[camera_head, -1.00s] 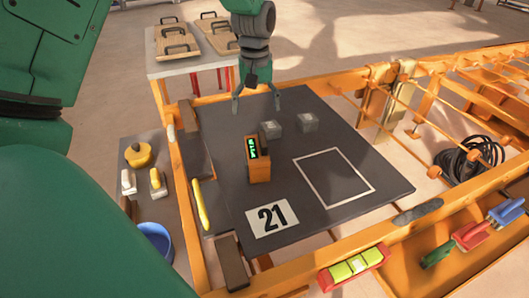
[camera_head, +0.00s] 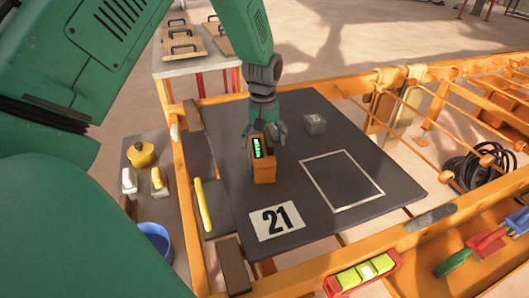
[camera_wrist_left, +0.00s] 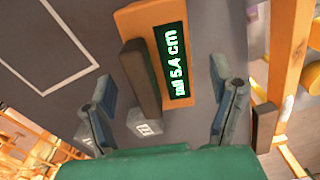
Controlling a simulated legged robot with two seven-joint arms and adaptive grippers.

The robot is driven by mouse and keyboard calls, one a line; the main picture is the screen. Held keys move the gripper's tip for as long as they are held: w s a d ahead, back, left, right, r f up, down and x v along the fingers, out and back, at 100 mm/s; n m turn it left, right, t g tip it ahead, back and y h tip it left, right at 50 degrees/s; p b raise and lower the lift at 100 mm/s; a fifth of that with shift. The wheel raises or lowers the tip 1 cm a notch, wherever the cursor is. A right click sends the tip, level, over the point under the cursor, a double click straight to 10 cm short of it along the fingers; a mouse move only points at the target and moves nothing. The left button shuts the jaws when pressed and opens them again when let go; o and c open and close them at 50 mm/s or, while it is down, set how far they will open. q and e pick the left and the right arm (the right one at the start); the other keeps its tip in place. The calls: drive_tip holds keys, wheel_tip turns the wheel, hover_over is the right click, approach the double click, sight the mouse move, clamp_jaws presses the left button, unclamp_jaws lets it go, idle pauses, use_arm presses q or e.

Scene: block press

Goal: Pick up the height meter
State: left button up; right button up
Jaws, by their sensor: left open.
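The height meter (camera_head: 264,167) is an orange block with a green lit display, upright on the dark board (camera_head: 310,215). In the left wrist view the height meter (camera_wrist_left: 158,55) shows its screen reading 5.4 cm and a dark bar along its side. My left gripper (camera_head: 263,135) is open at the top of the meter, with a finger at each side. In the left wrist view the fingers (camera_wrist_left: 165,95) are spread apart, with the meter ahead between them. Contact cannot be told. My right gripper is not in view.
Another grey block (camera_wrist_left: 147,125) shows in the wrist view. An orange frame surrounds the board.

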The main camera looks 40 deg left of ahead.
sight(262, 147)
use_arm(q)
drive_tip(key=f, duration=0.3)
drive_tip(key=shift+a+f, duration=0.1)
drive_tip(key=shift+a, duration=0.15)
drive_tip(key=shift+d+r, duration=0.15)
drive_tip(key=shift+r, duration=0.05)
drive_tip(key=c, duration=1.7)
